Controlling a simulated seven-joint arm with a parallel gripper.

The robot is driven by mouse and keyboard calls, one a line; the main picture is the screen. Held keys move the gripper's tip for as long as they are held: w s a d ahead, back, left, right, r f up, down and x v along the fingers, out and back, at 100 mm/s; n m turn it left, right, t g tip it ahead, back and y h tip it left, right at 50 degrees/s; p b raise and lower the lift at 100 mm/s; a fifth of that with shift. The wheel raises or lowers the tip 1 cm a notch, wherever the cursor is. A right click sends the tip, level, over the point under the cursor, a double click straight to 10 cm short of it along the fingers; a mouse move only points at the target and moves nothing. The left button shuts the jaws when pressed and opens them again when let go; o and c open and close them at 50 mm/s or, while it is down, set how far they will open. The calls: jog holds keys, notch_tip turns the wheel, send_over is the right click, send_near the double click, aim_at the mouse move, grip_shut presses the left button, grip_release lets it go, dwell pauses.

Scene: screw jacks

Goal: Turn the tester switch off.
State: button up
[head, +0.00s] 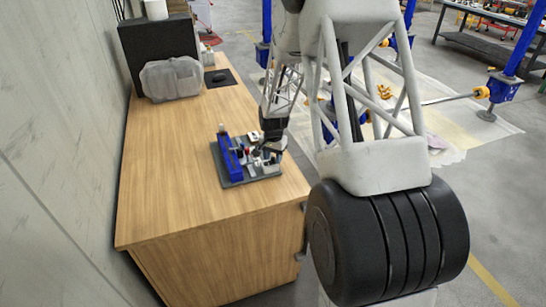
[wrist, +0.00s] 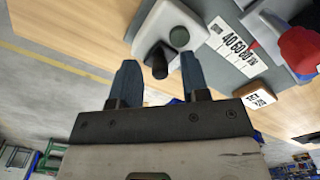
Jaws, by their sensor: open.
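The tester (head: 232,178) is a grey plate with a blue block and small parts, standing on the wooden desk. In the wrist view its switch is a white rounded housing (wrist: 192,22) with a dark round spot and a black lever (wrist: 159,66) sticking out towards me. My gripper (wrist: 160,62) is open, its two dark blue fingers apart. In the picture the lever's tip lies between the fingertips; I cannot tell whether they touch it. In the head view my gripper (head: 270,152) is at the tester's right side and hides part of it.
On the tester are a white scale with numbers (wrist: 238,48), a red knob (wrist: 300,48) and a small labelled block (wrist: 257,95). The wooden desk (head: 165,150) is clear left of the tester. A grey covered object (head: 172,78) and a mouse pad (head: 222,77) are farther back.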

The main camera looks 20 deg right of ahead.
grip_shut()
jog(key=shift+n, duration=0.4)
jog(key=n, duration=0.3)
jog(key=shift+n, duration=0.3)
jog(key=n, duration=1.3)
jog(key=shift+n, duration=0.4)
